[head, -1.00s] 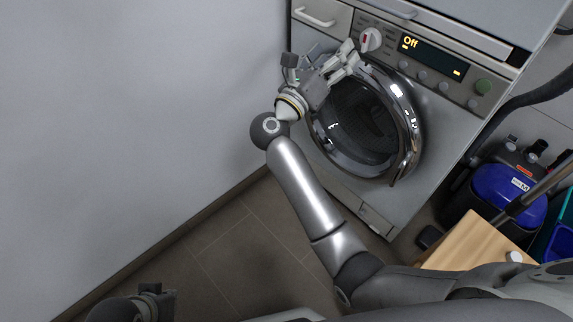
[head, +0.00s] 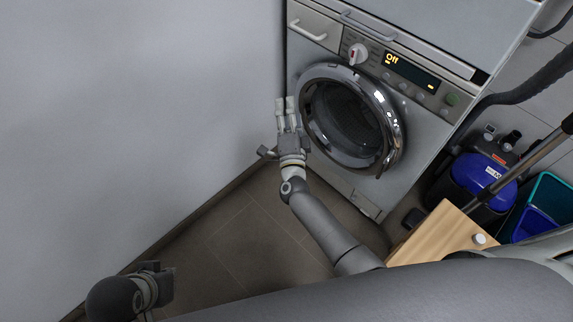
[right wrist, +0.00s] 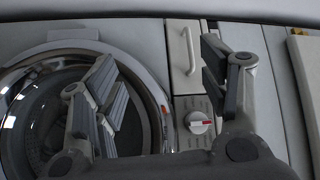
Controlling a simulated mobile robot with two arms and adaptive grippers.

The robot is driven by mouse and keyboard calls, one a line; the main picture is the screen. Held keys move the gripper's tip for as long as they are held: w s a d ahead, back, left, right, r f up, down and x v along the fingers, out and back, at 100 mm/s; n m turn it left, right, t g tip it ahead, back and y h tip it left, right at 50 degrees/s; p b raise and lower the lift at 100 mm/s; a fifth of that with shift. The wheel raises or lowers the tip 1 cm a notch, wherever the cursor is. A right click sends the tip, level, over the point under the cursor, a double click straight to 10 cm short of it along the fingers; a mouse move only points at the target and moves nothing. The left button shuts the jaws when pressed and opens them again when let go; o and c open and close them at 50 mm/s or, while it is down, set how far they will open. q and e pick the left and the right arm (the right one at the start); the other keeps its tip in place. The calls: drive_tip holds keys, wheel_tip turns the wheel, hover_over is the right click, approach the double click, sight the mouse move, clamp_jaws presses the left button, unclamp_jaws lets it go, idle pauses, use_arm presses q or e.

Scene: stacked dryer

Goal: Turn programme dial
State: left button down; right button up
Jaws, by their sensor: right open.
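The programme dial (head: 357,54) is a round white knob with a red mark on the dryer's control panel, left of the display (head: 411,69), which reads "Off". The dial also shows in the right wrist view (right wrist: 199,122), between the two fingers. My right gripper (head: 286,104) is open and empty, in front of the dryer's left edge, below and left of the dial and apart from it. Its spread fingers (right wrist: 165,85) also show in the right wrist view. My left gripper (head: 158,285) shows only in part at the lower left; its fingers cannot be made out.
The dryer's round door (head: 398,150) is closed, with a chrome rim. A drawer handle (head: 306,30) is left of the dial. A wall (head: 130,110) stands close on the left. A blue vacuum cleaner (head: 484,183), wooden box (head: 440,236) and teal bucket (head: 549,190) stand right.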

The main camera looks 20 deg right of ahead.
drive_tip(key=s+a+f+n+g+y+p, duration=0.3)
drive_tip(key=s+f+n+p, duration=0.3)
drive_tip(key=s+f+n, duration=0.3)
drive_tip(key=shift+s+f+g+y, duration=0.55)
drive_tip(key=shift+f+g+y, duration=0.35)
drive_tip(key=shift+f, duration=1.2)
